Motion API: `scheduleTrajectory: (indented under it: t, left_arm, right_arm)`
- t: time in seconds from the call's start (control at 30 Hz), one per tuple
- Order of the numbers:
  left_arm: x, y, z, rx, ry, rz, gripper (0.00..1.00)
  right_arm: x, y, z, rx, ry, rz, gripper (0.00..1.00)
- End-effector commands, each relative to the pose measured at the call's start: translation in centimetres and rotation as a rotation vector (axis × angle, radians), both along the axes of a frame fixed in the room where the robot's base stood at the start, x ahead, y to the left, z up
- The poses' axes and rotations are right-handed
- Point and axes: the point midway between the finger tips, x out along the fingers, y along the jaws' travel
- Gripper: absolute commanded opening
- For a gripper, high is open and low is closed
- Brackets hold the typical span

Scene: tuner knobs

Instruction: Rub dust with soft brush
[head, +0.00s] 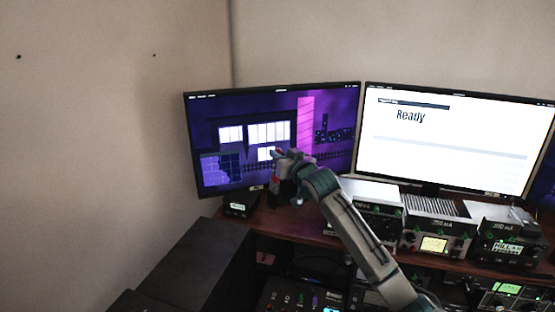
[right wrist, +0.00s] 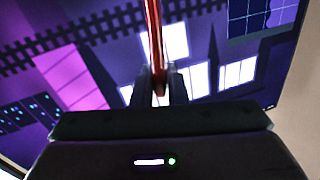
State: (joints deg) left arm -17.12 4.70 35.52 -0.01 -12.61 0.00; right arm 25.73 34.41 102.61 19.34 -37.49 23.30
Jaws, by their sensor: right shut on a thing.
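My right gripper (head: 281,165) is in front of the left monitor (head: 235,170), near its lower right part. In the right wrist view its fingers (right wrist: 161,85) are shut on a thin red handle (right wrist: 154,40), which I take to be the brush's. The handle runs up out of the picture there, and I cannot make out bristles. A small red part beside the gripper shows in the head view. The left monitor's screen shows a purple night scene and fills the background of the right wrist view. I cannot make out dust. My left gripper is not in view.
A second monitor (head: 440,138) reading "Ready" stands to the right. Boxy instruments with knobs (head: 437,237) line the wooden shelf (head: 285,222) below. A small black device (head: 239,204) sits under the left monitor. Black equipment fills the lower front. The wall at left is bare.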

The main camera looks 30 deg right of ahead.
Motion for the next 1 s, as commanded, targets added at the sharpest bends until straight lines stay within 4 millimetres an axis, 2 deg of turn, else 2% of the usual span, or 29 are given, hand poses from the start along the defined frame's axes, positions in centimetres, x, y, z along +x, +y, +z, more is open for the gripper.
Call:
scheduleTrajectory:
  t: [0.1,0.4,1.0]
  left_arm:
    - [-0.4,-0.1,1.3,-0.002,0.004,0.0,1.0]
    - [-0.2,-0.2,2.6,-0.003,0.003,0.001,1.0]
    - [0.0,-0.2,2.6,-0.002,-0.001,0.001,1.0]
  right_arm:
    - [0.2,-0.2,1.5,0.0,-0.001,-0.002,0.0]
    - [0.7,-0.9,3.8,0.001,0.0,-0.007,0.0]
    - [0.8,-0.9,3.9,0.0,0.0,-0.007,0.0]
